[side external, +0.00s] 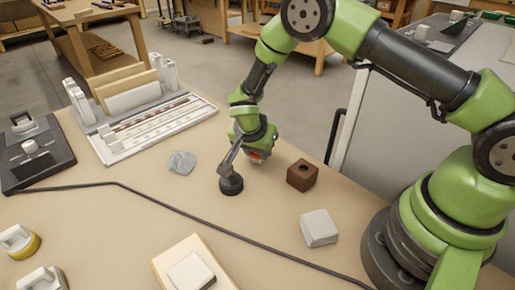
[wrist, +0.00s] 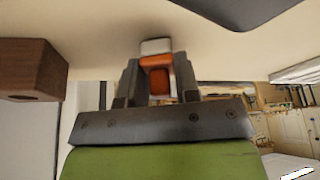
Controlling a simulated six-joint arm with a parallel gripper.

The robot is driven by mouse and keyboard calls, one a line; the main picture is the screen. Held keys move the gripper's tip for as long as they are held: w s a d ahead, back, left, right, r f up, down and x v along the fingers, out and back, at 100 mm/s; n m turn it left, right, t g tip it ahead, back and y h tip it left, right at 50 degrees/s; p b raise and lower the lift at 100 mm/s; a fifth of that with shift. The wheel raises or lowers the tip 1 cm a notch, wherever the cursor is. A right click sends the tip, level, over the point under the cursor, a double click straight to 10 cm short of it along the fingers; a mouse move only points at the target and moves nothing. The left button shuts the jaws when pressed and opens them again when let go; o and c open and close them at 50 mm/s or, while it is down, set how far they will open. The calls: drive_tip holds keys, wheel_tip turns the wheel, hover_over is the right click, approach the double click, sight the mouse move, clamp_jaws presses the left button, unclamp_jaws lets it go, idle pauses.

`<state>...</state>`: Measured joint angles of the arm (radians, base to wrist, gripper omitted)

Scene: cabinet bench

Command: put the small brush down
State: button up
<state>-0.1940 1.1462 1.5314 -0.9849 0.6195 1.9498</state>
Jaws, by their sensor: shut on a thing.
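My gripper (wrist: 158,75) is shut on the small brush (wrist: 158,78), which shows as an orange body with a pale grey end between the two dark fingers in the wrist view. In the side view my gripper (side external: 257,155) points down low over the middle of the bench, and only a bit of the orange brush (side external: 257,157) shows under it. The pale end is close to the bench top (side external: 130,225). I cannot tell whether it touches.
A brown block (side external: 302,175) with a hole stands right of my gripper. A black round-based stand (side external: 231,184) is close in front. A crumpled grey cloth (side external: 182,162) lies left, a pale block (side external: 319,228) front right. A black cable (side external: 190,213) crosses the bench; its front middle has bare room.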

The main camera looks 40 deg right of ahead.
drive_tip(key=o, duration=0.9)
drive_tip(key=shift+f, duration=0.15)
drive_tip(key=v, duration=1.3)
drive_tip(key=s+d+r+n+t+y, duration=0.1)
drive_tip(key=s+r+n, duration=0.1)
drive_tip(key=s+r, duration=0.3)
drive_tip(key=s+d+r+n+y, duration=0.1)
drive_tip(key=s+d+r+y, duration=0.1)
drive_tip(key=r, duration=0.6)
drive_tip(key=shift+s+a+r+n+t+y, duration=0.1)
drive_tip(key=shift+s+r+n+t+y, duration=0.65)
drive_tip(key=shift+s, duration=1.6)
drive_tip(key=shift+s+r+n+t+y, duration=0.25)
drive_tip(key=shift+s+r+n+t, duration=0.6)
drive_tip(key=shift+s+n, duration=1.1)
drive_tip(key=shift+s+a+r+n+t+y, duration=0.1)
drive_tip(key=shift+s+r+n+t+y, duration=0.7)
drive_tip(key=shift+s, duration=2)
drive_tip(key=shift+r+h, duration=0.2)
drive_tip(key=shift+h, duration=0.1)
